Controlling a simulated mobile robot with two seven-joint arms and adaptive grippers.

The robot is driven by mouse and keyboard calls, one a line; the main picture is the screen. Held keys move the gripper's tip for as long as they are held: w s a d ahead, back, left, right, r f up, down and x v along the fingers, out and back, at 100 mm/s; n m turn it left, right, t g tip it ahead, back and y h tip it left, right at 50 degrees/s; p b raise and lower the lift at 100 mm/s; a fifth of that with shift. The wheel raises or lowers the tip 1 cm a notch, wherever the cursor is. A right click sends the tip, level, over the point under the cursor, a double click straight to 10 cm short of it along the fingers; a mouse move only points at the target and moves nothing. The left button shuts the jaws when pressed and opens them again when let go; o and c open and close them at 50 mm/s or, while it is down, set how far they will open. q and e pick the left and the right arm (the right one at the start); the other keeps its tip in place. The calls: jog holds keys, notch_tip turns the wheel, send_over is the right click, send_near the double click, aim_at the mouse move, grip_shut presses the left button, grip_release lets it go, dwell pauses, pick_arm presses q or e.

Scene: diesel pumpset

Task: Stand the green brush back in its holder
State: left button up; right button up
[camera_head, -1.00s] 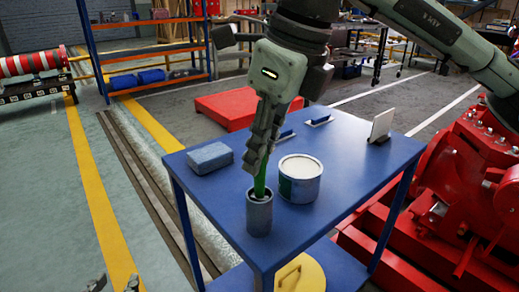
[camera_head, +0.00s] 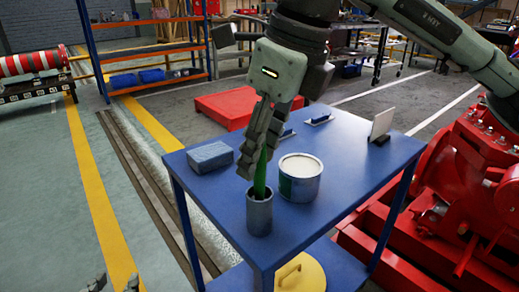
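The green brush (camera_head: 260,183) stands in the grey cylindrical holder (camera_head: 259,216) on the blue table, its lower end hidden inside and its handle tilted slightly. My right gripper (camera_head: 257,165) points down over the holder. Its fingers are spread on both sides of the handle, with green showing in the gap between them. Whether a finger still touches the handle is hard to tell. My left gripper (camera_head: 115,284) shows only its fingertips at the bottom left edge, apart and empty, away from the table.
A white-topped can (camera_head: 300,178) with a green patch stands close right of the holder. A blue-grey block (camera_head: 209,157), two small blue-based items and a white card on a stand (camera_head: 382,123) sit on the table (camera_head: 340,150). Red machinery (camera_head: 450,200) flanks the right.

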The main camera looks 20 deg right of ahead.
jog(key=shift+r+p, duration=2.85)
jog(key=shift+r, duration=1.65)
jog(key=shift+f, duration=0.1)
